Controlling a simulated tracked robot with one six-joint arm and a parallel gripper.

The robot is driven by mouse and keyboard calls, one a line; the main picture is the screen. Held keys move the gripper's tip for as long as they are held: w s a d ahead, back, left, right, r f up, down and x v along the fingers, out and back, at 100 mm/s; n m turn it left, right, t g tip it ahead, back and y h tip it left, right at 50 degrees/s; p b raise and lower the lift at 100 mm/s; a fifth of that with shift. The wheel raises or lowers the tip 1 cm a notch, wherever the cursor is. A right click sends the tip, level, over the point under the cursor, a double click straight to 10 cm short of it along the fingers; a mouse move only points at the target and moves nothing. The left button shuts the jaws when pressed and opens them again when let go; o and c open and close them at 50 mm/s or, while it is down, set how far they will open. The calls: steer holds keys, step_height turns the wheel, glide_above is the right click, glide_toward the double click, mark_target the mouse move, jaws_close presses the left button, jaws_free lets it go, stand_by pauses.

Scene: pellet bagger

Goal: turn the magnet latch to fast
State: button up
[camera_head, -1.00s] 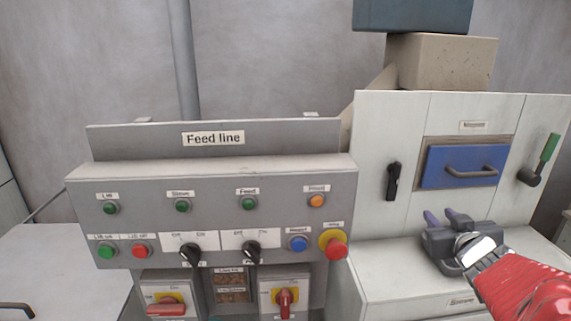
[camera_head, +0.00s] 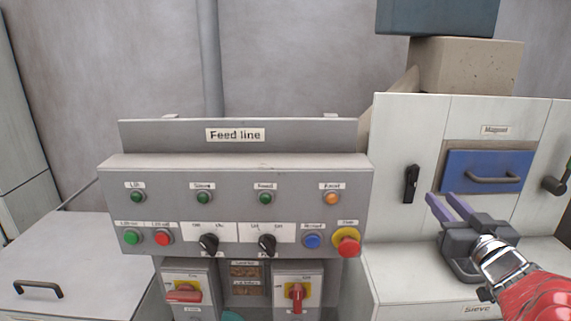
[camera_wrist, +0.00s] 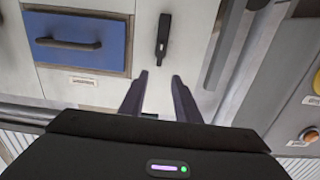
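The magnet latch (camera_head: 411,183) is a black handle on the pale cabinet front, left of the blue magnet drawer (camera_head: 460,187). The handle stands about upright. In the wrist view, the latch (camera_wrist: 163,37) shows upside down beyond my fingertips, with the drawer (camera_wrist: 75,28) to its left. My gripper (camera_head: 443,197) is in front of the cabinet, low and right of the latch in the head view. Its two purple-grey fingers are apart with nothing between them. In the wrist view, my gripper (camera_wrist: 159,76) points toward the latch's lower side, apart from it.
The grey Feed line console (camera_head: 235,205), with buttons, black selector knobs and a red stop button (camera_head: 347,243), stands left of the cabinet. Another lever (camera_head: 555,186) is at the right edge. A cabinet ledge (camera_head: 400,275) runs below. The space before the latch looks clear.

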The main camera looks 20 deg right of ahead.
mark_target(417, 173)
steer(key=shift+w, duration=0.1)
steer(key=x, duration=1.3)
steer(key=shift+w+d, duration=0.15)
steer(key=shift+w, duration=0.15)
jaws_close()
steer(key=shift+f, duration=0.1)
